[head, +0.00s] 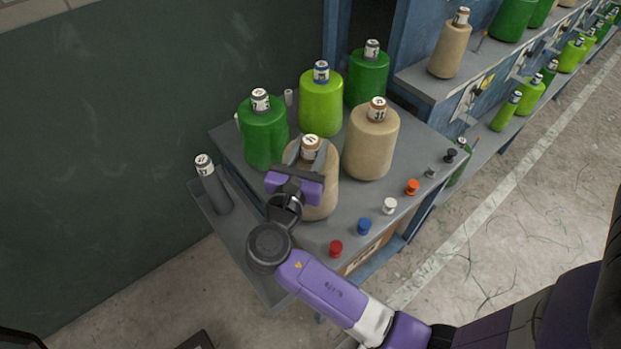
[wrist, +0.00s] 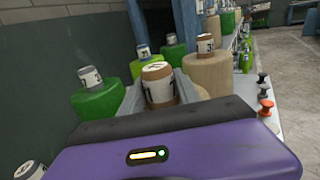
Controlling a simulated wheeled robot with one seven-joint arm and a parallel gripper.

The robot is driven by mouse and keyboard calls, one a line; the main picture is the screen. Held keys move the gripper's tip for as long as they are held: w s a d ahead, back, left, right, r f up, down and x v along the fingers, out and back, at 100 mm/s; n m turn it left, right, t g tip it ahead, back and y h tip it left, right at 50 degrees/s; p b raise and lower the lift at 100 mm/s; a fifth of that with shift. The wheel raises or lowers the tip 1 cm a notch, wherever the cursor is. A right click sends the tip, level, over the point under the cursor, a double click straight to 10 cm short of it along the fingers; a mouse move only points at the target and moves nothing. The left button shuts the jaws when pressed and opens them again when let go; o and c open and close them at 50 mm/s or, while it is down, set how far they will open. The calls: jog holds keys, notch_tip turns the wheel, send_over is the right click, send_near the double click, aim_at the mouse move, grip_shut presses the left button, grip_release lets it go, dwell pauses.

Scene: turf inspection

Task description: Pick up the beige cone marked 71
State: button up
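A beige cone (head: 322,192) with a white-labelled brown top stands upright on the grey table. Its label is small and seems to read 71; its top also shows in the wrist view (wrist: 159,85). My purple gripper (head: 297,165) is at this cone, with its grey fingers on either side of the upper part. I cannot tell whether the fingers touch it. My gripper's body hides part of the cone. A second beige cone (head: 370,145) stands just right of it, and its label seems to read 31.
Two dark green cones (head: 264,135) (head: 368,78) and a lime cone (head: 321,105) stand behind on the table. Red (head: 336,249), blue (head: 364,226), white (head: 389,206) and orange (head: 412,187) knobs line the front edge. A grey tube (head: 213,190) stands on the left ledge.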

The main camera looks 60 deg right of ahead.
grip_shut()
jog(key=shift+r, duration=0.2)
jog(key=shift+r, duration=0.1)
